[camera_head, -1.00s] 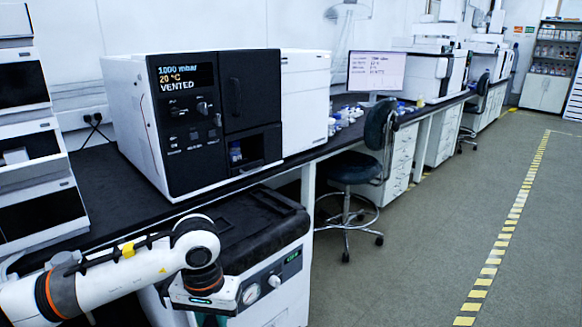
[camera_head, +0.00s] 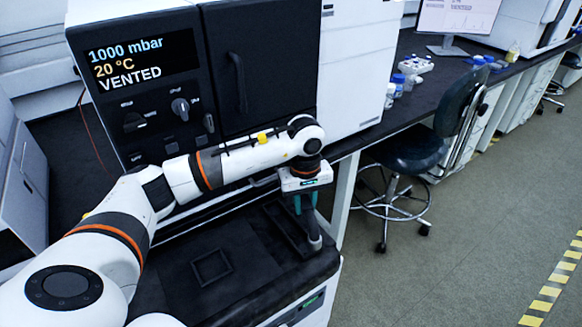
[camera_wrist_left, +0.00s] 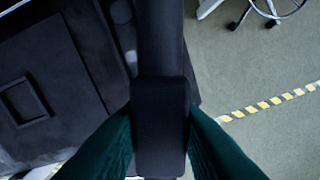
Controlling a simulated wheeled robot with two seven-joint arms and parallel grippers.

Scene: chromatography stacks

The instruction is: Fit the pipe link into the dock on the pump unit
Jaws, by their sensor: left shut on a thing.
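My left gripper (camera_head: 306,203) is shut on a dark pipe link (camera_head: 313,228) and holds it above the right part of the pump unit's black top. In the left wrist view, the green fingers close on the dark block of the pipe link (camera_wrist_left: 160,125), with its pipe running up the picture. The pump unit (camera_head: 165,290) stands low in front of the bench. A raised square frame (camera_head: 212,267) shows on its top, left of the gripper; I cannot tell whether it is the dock. My right gripper is not in view.
The white and black instrument (camera_head: 255,75) reading VENTED stands on the bench behind my arm. A dark stool (camera_head: 405,150) stands to the right. Small bottles (camera_head: 410,70) sit on the bench. The floor at the right is clear, with yellow-striped tape (camera_head: 550,290).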

